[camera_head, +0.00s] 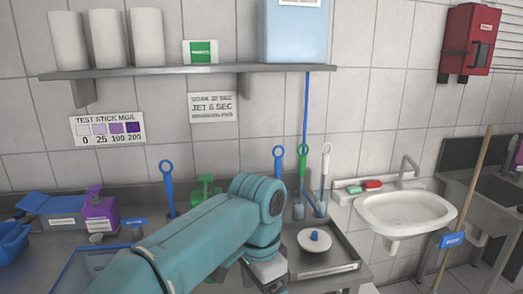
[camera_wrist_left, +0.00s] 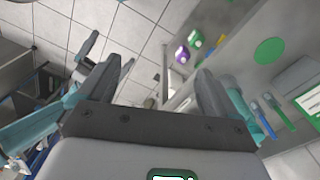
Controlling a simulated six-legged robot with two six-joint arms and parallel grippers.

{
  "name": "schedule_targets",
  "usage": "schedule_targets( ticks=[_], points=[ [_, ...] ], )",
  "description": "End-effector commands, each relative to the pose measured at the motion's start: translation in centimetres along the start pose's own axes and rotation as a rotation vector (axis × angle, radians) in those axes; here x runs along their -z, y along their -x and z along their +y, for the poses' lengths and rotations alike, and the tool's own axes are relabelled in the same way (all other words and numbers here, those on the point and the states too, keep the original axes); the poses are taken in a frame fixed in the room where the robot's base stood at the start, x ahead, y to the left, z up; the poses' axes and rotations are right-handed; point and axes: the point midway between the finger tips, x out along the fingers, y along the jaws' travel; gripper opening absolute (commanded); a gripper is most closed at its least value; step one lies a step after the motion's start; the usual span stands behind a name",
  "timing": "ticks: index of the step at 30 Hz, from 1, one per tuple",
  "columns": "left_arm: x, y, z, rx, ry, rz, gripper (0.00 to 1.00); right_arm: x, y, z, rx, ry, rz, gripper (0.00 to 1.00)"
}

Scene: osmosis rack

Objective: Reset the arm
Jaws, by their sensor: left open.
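My left arm (camera_head: 205,235) is teal and comes in from the bottom left of the head view. It bends at an elbow near the picture's middle and drops towards the bottom edge. Its gripper is mostly out of sight there. In the left wrist view my left gripper (camera_wrist_left: 160,72) shows two dark fingers spread apart with nothing between them. The tiled floor lies beyond the fingers. My right gripper is not seen in either view.
A metal tray (camera_head: 345,268) with a white lidded dish (camera_head: 313,241) lies right of the arm. A sink (camera_head: 405,212) and a leaning wooden pole (camera_head: 468,200) are at the right. A purple bottle (camera_head: 101,212) stands left.

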Motion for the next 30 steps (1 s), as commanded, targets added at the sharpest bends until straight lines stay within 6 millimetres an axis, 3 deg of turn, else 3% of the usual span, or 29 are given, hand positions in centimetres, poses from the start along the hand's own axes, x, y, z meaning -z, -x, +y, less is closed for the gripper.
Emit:
schedule_targets(
  ticks=[8, 11, 14, 15, 18, 21, 25, 30],
  points=[
    [-0.2, -10.5, -2.6, -0.066, 0.133, 0.034, 0.93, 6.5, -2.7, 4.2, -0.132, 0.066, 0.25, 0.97],
    [-1.3, -15.9, -3.1, -0.106, 0.217, 0.055, 0.93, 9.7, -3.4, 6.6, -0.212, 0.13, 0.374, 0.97],
    [-3.8, -22.9, -3.0, -0.161, 0.354, 0.084, 0.93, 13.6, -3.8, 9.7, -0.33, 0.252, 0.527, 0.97],
    [-5.2, -26.0, -2.5, -0.185, 0.423, 0.098, 0.93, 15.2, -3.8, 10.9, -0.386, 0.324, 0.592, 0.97],
    [-9.5, -32.7, -0.2, -0.24, 0.627, 0.133, 0.93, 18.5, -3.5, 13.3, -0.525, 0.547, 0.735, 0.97],
    [-14.0, -37.2, 2.9, -0.274, 0.83, 0.158, 0.93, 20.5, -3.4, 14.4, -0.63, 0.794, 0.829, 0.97],
    [-18.6, -39.7, 6.7, -0.286, 1.039, 0.174, 0.93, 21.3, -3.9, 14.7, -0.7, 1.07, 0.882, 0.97],
    [-21.4, -40.4, 9.1, -0.279, 1.174, 0.183, 0.93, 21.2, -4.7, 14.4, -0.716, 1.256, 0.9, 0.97]
  ],
)
